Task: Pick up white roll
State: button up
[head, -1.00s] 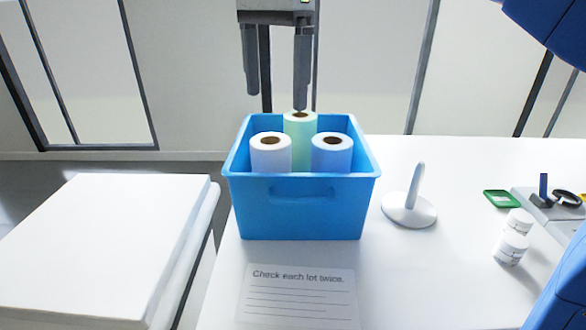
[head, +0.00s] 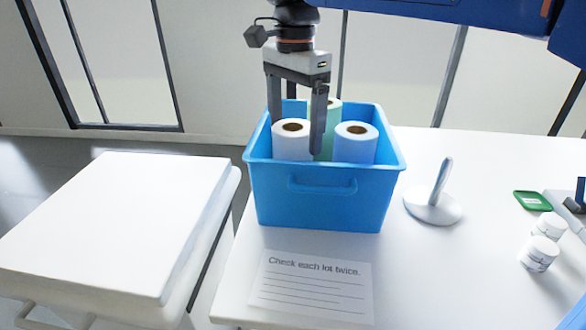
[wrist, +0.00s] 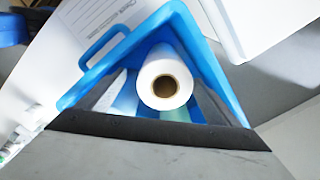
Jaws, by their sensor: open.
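The white roll (head: 291,145) stands upright in the front left of a blue bin (head: 325,207), its brown core showing on top. In the wrist view the white roll (wrist: 164,82) is seen end-on near the centre, inside the bin. My gripper (head: 295,137) is open and points down over it, one finger at its left and the other at its right. I cannot tell whether either finger touches it. A pale blue roll (head: 355,145) stands front right in the bin. A green roll (head: 330,107) stands behind, partly hidden by the right finger.
The bin's walls surround the rolls closely. A white stand with a post (head: 434,205) is right of the bin, with white bottles (head: 541,250) and a green tray (head: 532,201) farther right. A printed sheet (head: 312,290) lies in front. A white block-like surface (head: 110,225) is at left.

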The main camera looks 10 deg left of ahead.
jog(key=shift+w+a+f, duration=0.1)
jog(key=shift+w+f, duration=0.05)
jog(key=shift+f, duration=1.25)
jog(key=shift+w+a+f, duration=0.1)
jog(key=shift+w+f, duration=0.05)
jog(key=shift+f, duration=1.2)
jog(key=shift+c, duration=0.5)
jog(key=c, duration=1.2)
